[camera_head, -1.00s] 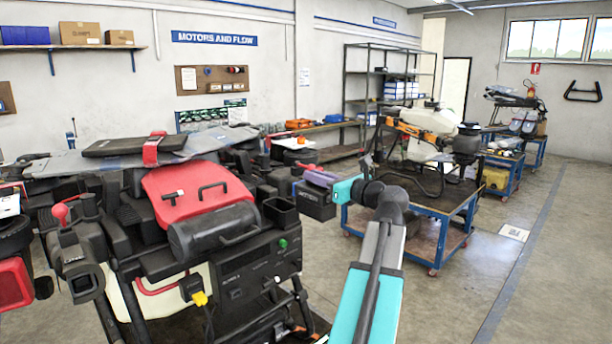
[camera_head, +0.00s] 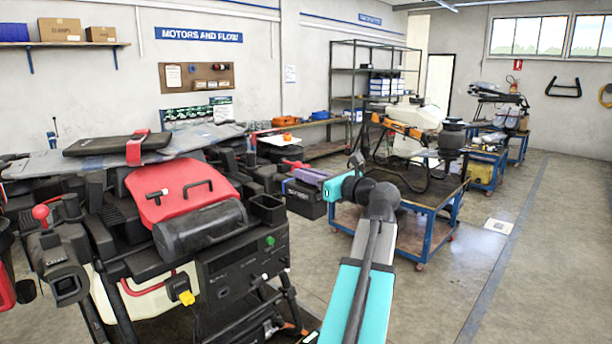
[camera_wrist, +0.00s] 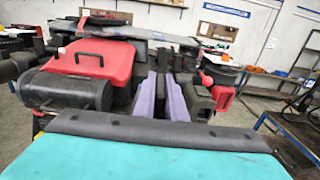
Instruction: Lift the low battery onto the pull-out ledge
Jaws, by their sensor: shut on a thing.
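My gripper (camera_head: 312,177) shows purple fingers in the head view, shut on a black box-shaped battery (camera_head: 304,203) with pale lettering on its side. The battery hangs in the air beside the near machine, to the right of its black control box (camera_head: 245,268). In the wrist view the two purple fingers (camera_wrist: 165,98) stand near the middle, and I cannot clearly make out the battery there. I cannot pick out the pull-out ledge with certainty in either view.
The near machine has a red cover (camera_head: 180,190) and a black cylinder (camera_head: 200,232). A blue-framed cart (camera_head: 425,222) carrying a drone stands behind my arm. Open floor (camera_head: 510,270) lies to the right.

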